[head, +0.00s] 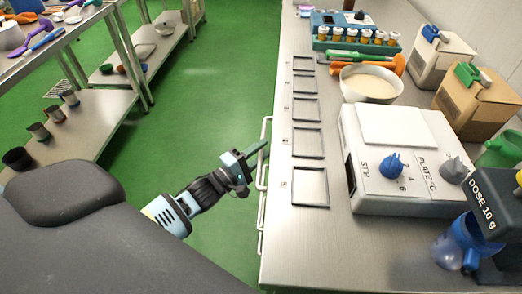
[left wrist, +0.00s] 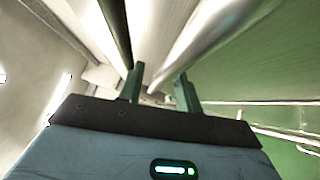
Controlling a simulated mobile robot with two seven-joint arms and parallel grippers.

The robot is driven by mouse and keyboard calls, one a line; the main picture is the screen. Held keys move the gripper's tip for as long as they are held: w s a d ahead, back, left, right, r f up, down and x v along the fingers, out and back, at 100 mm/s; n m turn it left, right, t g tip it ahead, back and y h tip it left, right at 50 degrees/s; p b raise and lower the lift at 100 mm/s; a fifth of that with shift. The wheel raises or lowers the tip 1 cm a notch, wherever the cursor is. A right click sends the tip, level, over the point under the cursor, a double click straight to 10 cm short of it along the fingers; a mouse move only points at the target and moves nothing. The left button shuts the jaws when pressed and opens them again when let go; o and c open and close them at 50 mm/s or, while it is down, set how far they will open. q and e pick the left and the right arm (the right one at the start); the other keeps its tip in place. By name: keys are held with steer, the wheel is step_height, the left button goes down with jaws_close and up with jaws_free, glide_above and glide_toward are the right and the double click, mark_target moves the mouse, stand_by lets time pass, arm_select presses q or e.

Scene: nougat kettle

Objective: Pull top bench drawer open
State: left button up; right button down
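The steel bench (head: 330,240) runs down the right of the head view. Pale bar handles (head: 263,180) stick out along its left side; the drawer fronts below the edge are hidden from above. My left gripper (head: 262,148) is beside this edge, its fingertips close to a handle bar. In the left wrist view its two green fingers (left wrist: 160,78) stand apart, with a shiny bar (left wrist: 205,38) running past the tips. I cannot tell whether the bar lies between them or touches them. A darker bar (left wrist: 115,30) is beside the left finger. My right gripper is not in view.
On the bench stand a hot plate (head: 400,140), a bowl (head: 370,84), a vial rack (head: 355,40), cardboard boxes (head: 478,100) and a dosing device (head: 490,215). Several square frames (head: 310,187) line its left edge. Green floor (head: 205,110) is clear between bench and left shelving (head: 100,130).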

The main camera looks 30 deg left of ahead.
arm_select(q)
steer(key=shift+w+d, duration=0.1)
steer(key=shift+w, duration=0.15)
jaws_close()
stand_by(0.3)
